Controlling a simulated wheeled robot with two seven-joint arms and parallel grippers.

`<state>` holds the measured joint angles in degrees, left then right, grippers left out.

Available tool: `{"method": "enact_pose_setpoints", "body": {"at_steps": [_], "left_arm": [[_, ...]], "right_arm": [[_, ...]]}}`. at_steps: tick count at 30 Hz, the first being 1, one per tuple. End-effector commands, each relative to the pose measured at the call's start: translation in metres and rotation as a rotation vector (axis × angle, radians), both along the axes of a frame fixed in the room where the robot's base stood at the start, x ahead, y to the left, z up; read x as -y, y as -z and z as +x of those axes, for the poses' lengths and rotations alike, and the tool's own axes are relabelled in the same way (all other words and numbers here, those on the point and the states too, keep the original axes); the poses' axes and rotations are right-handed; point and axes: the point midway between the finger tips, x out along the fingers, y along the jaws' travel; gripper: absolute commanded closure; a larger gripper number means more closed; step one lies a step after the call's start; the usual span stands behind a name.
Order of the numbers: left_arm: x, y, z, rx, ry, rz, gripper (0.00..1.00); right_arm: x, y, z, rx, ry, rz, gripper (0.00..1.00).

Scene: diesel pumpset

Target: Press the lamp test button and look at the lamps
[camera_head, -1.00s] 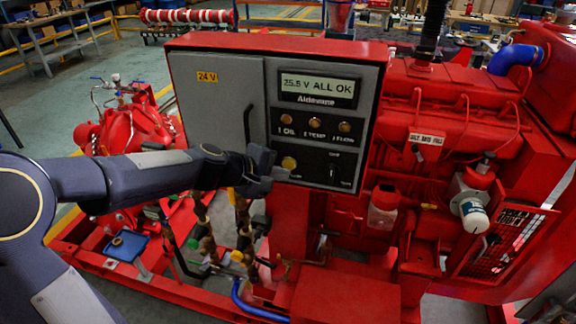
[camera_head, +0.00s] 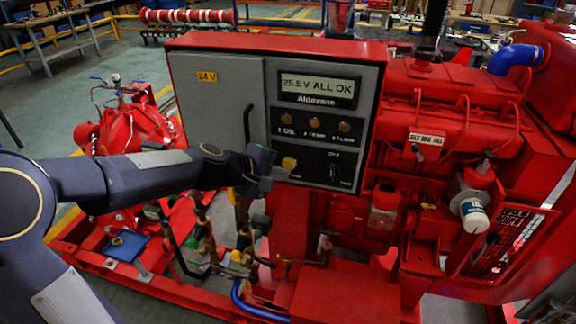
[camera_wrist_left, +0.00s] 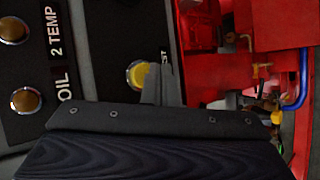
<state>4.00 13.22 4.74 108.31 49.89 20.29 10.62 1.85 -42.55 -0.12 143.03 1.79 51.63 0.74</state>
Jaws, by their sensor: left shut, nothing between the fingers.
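The control panel (camera_head: 355,105) of the grey and red cabinet faces me, with a display reading "25.5 V ALL OK". Below it is a row of three round amber lamps, oil (camera_head: 287,118), temp (camera_head: 315,123) and flow (camera_head: 344,127). They look dull amber; I cannot tell any glow. The yellow lamp test button (camera_head: 289,163) is at the panel's lower left; it also shows in the left wrist view (camera_wrist_left: 138,74). My left gripper (camera_head: 280,174) is shut and empty, its tips beside the button. The fingers (camera_wrist_left: 157,86) partly cover the button's edge and label; contact is unclear.
A black selector switch (camera_head: 334,172) sits right of the button. The cabinet door (camera_head: 215,100) with its handle is on the left. The red engine (camera_head: 455,130) fills the right, and pipes and valves (camera_head: 235,255) lie below my left arm.

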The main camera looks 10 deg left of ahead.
Motion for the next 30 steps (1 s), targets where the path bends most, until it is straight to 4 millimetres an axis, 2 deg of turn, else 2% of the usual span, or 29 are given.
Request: {"method": "enact_pose_setpoints", "body": {"at_steps": [30], "left_arm": [[0.0004, -0.0002, 0.0096, 0.0, 0.0, 0.0, 1.0]], "right_arm": [[0.0, -0.0007, 0.0, 0.0, 0.0, 0.0, 0.64]]}}
